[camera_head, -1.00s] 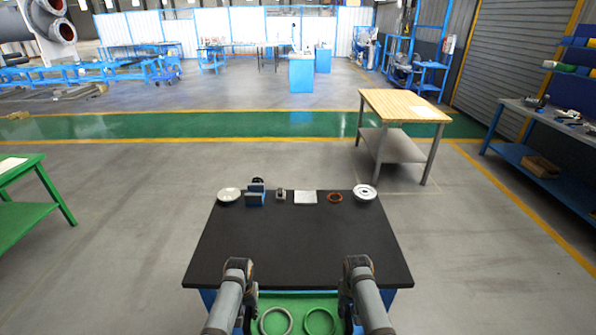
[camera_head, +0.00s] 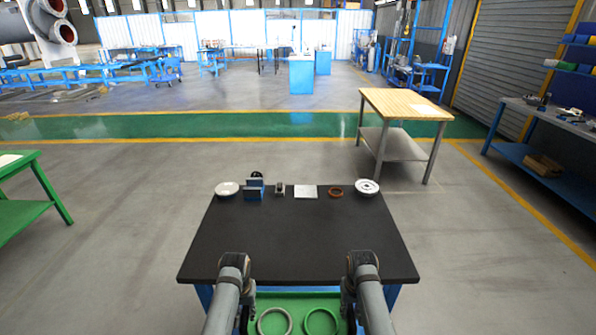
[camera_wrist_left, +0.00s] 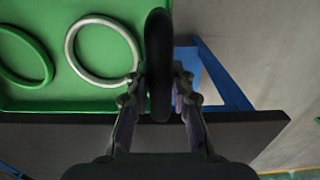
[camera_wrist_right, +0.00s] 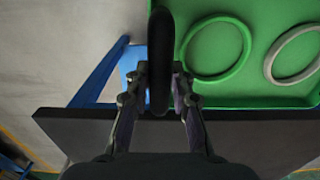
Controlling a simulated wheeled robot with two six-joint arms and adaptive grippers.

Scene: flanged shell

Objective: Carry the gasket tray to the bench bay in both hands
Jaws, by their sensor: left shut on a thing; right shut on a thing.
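The green gasket tray (camera_head: 297,327) is at the bottom of the head view, on the near side of the dark table's front edge. A grey ring (camera_head: 273,321) and a green ring (camera_head: 321,322) lie flat in it, side by side. My left gripper (camera_wrist_left: 160,85) is shut on a black tray handle (camera_wrist_left: 158,50) at the tray's left side. My right gripper (camera_wrist_right: 160,85) is shut on the other black handle (camera_wrist_right: 160,50) at its right side. In the head view my forearms hide much of both grips. Whether the tray touches the table cannot be told.
The dark table (camera_head: 300,240) stands directly ahead, with small parts along its far edge and its middle bare. A wood-topped bench (camera_head: 405,104) stands farther off to the right, a green table (camera_head: 20,190) to the left. Open grey floor lies on both sides.

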